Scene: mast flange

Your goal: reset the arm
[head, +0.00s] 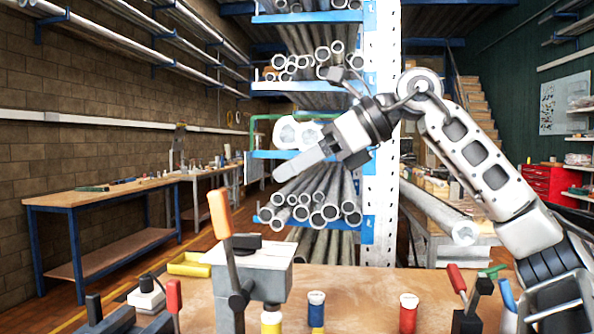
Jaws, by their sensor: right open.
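My right arm comes in from the lower right, rises to a bent joint and reaches left. My right gripper (285,170) is raised in front of the pipe rack, pointing left and slightly down. It is seen from the side, with nothing visible held in it. It is well above the workbench and apart from the things on it. My left gripper does not show.
A wooden workbench (365,290) is in front. On it are a grey machine with an orange-handled lever (220,212), small bottles including a red one (408,312), and red-handled tools. The blue pipe rack (368,235) stands behind. A long table (100,193) is at left.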

